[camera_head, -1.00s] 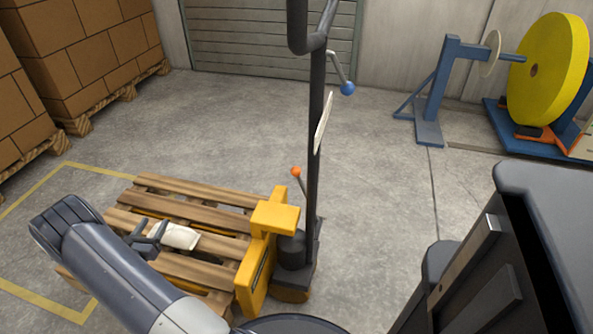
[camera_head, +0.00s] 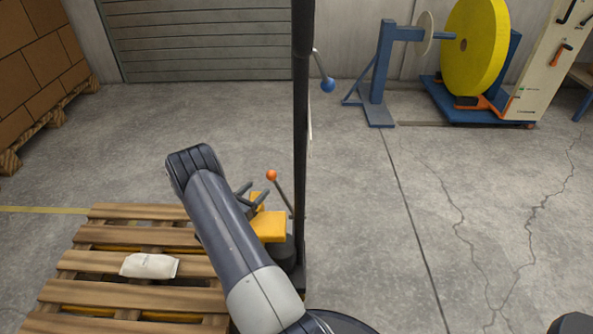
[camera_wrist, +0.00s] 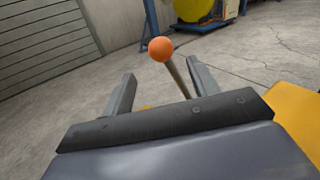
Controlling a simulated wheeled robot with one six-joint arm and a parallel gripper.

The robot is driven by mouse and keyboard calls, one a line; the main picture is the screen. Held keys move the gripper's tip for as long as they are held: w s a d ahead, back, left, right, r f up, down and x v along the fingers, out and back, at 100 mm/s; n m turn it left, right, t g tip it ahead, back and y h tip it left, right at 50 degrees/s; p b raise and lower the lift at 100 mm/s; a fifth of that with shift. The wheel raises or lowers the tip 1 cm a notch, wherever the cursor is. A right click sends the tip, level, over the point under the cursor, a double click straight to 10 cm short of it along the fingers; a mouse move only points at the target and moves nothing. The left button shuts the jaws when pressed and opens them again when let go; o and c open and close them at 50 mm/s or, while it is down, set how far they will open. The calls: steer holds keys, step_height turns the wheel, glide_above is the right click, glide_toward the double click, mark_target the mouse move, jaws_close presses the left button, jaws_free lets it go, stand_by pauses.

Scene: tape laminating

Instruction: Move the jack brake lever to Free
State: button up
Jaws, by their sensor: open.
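The jack's lever with an orange ball knob (camera_head: 272,175) rises beside the black mast (camera_head: 301,120) in the head view. In the wrist view the orange knob (camera_wrist: 160,49) stands up and tilts to the left, with its rod (camera_wrist: 179,77) seen between the two fingers. My gripper (camera_head: 251,192) is open and empty, close to the lever. In the wrist view its fingertips (camera_wrist: 160,76) lie either side of the rod, though I cannot tell the depth gap. A second lever with a blue knob (camera_head: 327,85) is higher on the mast. The yellow jack body (camera_head: 269,227) is partly hidden by my arm.
A wooden pallet (camera_head: 110,292) with a white bag (camera_head: 149,266) lies at lower left. Stacked boxes (camera_head: 40,65) stand at far left. A blue stand (camera_head: 384,70) and a yellow reel (camera_head: 474,45) are at the back right. The floor at right is clear.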

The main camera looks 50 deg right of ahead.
mark_target(275, 172)
steer(key=d, duration=0.3)
steer(key=d+b, duration=0.1)
steer(key=d, duration=0.3)
steer(key=d+b, duration=0.1)
steer(key=d, duration=0.3)
steer(key=shift+w, duration=0.4)
steer(key=shift+c, duration=0.5)
jaws_close()
